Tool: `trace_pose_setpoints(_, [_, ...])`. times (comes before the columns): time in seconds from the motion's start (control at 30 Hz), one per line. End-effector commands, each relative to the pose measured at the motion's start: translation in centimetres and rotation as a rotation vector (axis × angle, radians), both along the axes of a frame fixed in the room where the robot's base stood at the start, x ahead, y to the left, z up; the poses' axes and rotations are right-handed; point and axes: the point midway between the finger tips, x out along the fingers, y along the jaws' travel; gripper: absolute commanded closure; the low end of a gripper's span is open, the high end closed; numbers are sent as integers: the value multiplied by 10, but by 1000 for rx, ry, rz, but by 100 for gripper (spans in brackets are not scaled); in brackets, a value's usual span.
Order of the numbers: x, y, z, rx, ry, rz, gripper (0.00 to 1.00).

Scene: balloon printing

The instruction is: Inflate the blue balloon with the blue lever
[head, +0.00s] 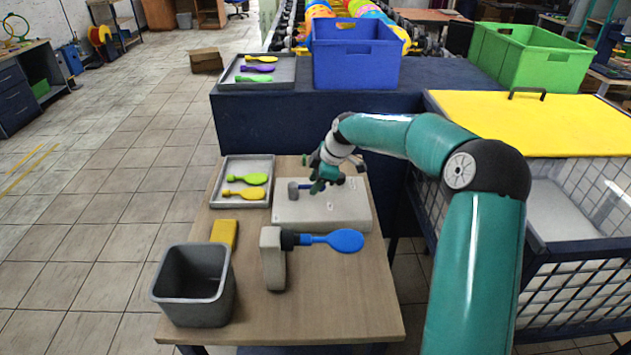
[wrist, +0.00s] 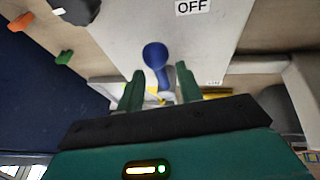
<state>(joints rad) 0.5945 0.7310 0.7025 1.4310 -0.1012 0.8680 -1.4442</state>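The blue balloon (head: 345,241) is flat and sits on the dark nozzle of a grey stand (head: 273,258) on the wooden table. A pale control box (head: 350,212) lies behind it. The blue lever (wrist: 157,62) shows in the wrist view on the box, with a rounded end, near an OFF label (wrist: 192,6). My gripper (wrist: 160,82) is open, its two green fingers apart with the lower part of the lever between them in the picture. I cannot tell whether they touch it. In the head view my gripper (head: 318,187) is over the box and partly hides the lever area.
A grey bin (head: 194,315), a yellow block (head: 224,234) and a tray (head: 233,202) with a green and a yellow balloon are on the table's left. Behind stand a blue crate (head: 355,65), another balloon tray (head: 256,86) and a green crate (head: 530,58). The table's front right is clear.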

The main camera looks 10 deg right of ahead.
Motion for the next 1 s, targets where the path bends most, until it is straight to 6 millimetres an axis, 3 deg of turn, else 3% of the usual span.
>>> trace_pose_setpoints(0.13, [0, 0, 0, 0, 0, 0, 66])
trace_pose_setpoints(0.3, [0, 0, 0, 0, 0, 0, 99])
trace_pose_setpoints(0.73, [-2, 1, 0, -1, 0, -27, 100])
trace_pose_setpoints(1.0, [-11, 5, 0, -2, 0, -159, 100])
